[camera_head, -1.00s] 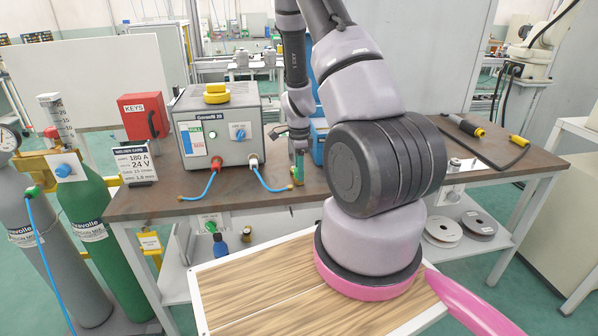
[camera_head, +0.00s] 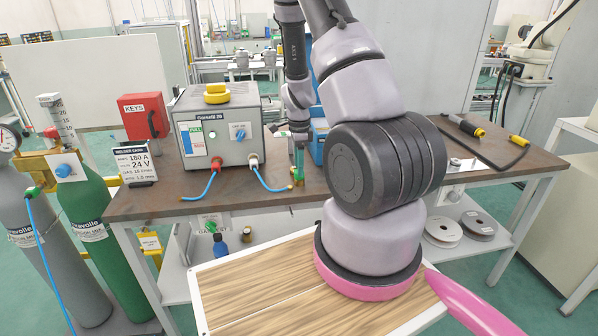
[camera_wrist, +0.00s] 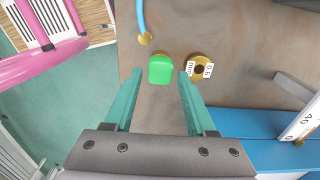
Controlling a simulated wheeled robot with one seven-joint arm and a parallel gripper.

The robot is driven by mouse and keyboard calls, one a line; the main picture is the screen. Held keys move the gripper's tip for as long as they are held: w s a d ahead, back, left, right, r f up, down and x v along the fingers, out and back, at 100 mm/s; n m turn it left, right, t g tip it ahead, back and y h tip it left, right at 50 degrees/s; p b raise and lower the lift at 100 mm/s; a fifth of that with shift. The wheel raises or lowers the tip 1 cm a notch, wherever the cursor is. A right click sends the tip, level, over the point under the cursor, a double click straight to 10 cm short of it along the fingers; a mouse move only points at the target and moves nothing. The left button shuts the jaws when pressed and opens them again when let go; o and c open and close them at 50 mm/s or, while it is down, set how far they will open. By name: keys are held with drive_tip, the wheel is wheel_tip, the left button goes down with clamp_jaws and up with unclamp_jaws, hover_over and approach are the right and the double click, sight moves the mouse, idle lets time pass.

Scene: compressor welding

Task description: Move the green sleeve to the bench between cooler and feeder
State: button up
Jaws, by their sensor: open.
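The green sleeve (camera_wrist: 160,70) stands on the brown bench top (camera_wrist: 225,60) in the wrist view. A brass rim shows at its far edge. My gripper (camera_wrist: 160,76) is open, with one teal finger on each side of the sleeve and a visible gap on both sides. In the head view my gripper (camera_head: 298,168) points down at the bench, left of the blue cooler (camera_head: 318,142). The sleeve is too small there to make out clearly. The cooler also shows at the lower right of the wrist view (camera_wrist: 235,123). I cannot make out the feeder.
A brass ring with white tags (camera_wrist: 200,68) stands close right of the sleeve. A blue hose with a brass end (camera_wrist: 144,37) lies at the upper left. The grey welding machine (camera_head: 218,130) stands left of my gripper. The bench's front left is mostly clear.

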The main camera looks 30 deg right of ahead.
drive_tip(key=s+a+r+n+t+y, duration=0.1)
drive_tip(key=s+a+r+n, duration=0.15)
drive_tip(key=r, duration=0.65)
drive_tip(key=s+a+r+n+t, duration=0.1)
drive_tip(key=a+r+n, duration=0.15)
drive_tip(key=r, duration=0.65)
drive_tip(key=s+a+r+n+t+y, duration=0.1)
drive_tip(key=s+a+r+n, duration=0.15)
drive_tip(key=r, duration=0.65)
drive_tip(key=s+a+r+n+t, duration=0.2)
drive_tip(key=s+a+r+n, duration=0.1)
drive_tip(key=s+r+n, duration=0.2)
drive_tip(key=s+a+r+n+t, duration=0.2)
drive_tip(key=s+a+r+n, duration=0.1)
drive_tip(key=s+r, duration=0.4)
drive_tip(key=shift+s+r+n, duration=0.35)
drive_tip(key=shift+s+n, duration=0.5)
drive_tip(key=shift+s, duration=0.3)
